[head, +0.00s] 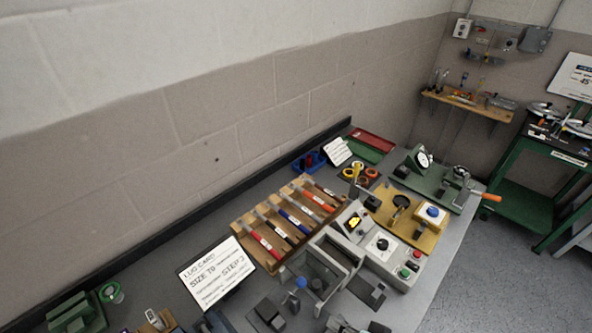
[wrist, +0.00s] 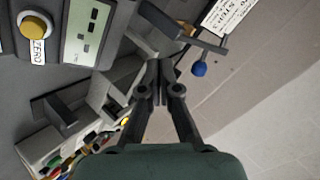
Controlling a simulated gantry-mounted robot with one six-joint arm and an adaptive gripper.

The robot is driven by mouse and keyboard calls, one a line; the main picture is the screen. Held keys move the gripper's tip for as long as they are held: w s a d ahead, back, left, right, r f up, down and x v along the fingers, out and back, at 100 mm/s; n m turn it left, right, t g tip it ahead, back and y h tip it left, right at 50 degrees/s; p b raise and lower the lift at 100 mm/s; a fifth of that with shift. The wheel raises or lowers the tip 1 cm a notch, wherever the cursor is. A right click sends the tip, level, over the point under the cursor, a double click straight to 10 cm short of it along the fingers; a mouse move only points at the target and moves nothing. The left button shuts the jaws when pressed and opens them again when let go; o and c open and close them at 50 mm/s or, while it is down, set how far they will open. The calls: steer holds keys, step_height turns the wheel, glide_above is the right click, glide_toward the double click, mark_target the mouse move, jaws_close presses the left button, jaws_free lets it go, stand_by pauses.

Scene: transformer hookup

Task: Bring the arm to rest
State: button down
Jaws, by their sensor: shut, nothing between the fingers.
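My gripper (wrist: 159,72) shows in the wrist view with its two dark fingers together and nothing between them. It hangs in the air, and beyond its fingertips are grey fixture parts and a blue ball knob (wrist: 199,69) on a thin stem. I cannot tell whether the fingertips touch any of these. I cannot make out my gripper for certain in the head view.
The grey bench holds a wooden rack (head: 245,226) with colored tools, a lug card (head: 216,272), a grey control box (head: 400,267), a yellow fixture (head: 428,238) and a green fixture (head: 437,190). A wall (head: 200,130) runs behind. A green cart (head: 525,200) stands right.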

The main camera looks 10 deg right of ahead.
steer(key=w+a+r+n+t+h, duration=0.25)
steer(key=a+r+n+h, duration=0.3)
steer(key=a+r, duration=1)
step_height(320, 180, up, 22)
steer(key=s+p, duration=0.1)
steer(key=p, duration=1.9)
steer(key=shift+s+d+h, duration=0.25)
steer(key=shift+d+h, duration=0.05)
steer(key=shift+h, duration=0.15)
steer(key=shift+f+m+t, duration=0.15)
steer(key=shift+m+t, duration=0.1)
